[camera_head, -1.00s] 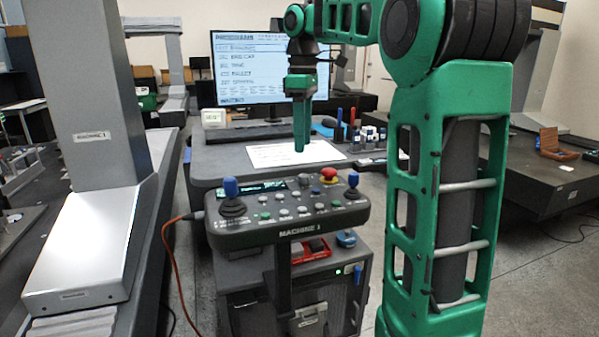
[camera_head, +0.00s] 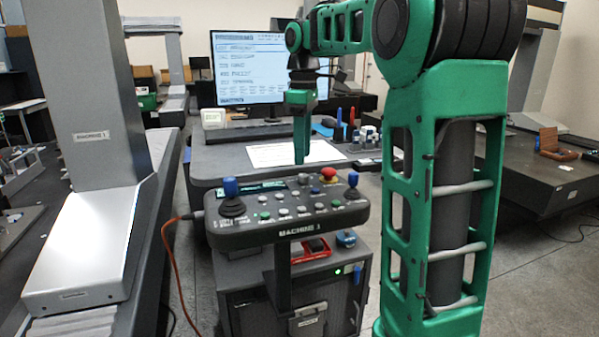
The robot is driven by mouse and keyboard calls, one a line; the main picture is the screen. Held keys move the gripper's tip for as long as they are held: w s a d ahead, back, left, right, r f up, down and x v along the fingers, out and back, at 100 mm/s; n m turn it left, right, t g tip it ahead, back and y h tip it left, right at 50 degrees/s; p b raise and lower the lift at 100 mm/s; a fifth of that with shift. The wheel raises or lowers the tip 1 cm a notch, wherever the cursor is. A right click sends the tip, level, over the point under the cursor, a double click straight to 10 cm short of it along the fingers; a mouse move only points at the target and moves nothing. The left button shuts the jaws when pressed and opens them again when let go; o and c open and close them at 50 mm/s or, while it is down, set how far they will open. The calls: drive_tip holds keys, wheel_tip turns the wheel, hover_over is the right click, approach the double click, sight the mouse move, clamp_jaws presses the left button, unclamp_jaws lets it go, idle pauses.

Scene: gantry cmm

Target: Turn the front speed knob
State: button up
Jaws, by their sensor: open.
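The control panel (camera_head: 287,232) labelled MACHINE 1 stands on a post in front of the desk. Its top carries a blue-topped joystick (camera_head: 231,195) at the left, another blue-topped joystick (camera_head: 352,184) at the right, a red button (camera_head: 328,173) and several small round knobs or buttons. A grey knob (camera_head: 304,179) sits near the back of the panel; I cannot tell which control is the front speed knob. My gripper (camera_head: 300,160) points down just above the back edge of the panel, near the grey knob and apart from it. Its fingers overlap from this side, so the gap is hidden.
Behind the panel is a desk (camera_head: 215,165) with paper, a monitor (camera_head: 248,65) and several upright tools. A grey machine column (camera_head: 85,100) stands at the left. An orange cable (camera_head: 169,250) hangs left of the panel. A dark table (camera_head: 520,180) is at the right.

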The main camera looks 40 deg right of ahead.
sight(302, 175)
drive_tip(key=shift+f, duration=2.9)
clamp_jaws()
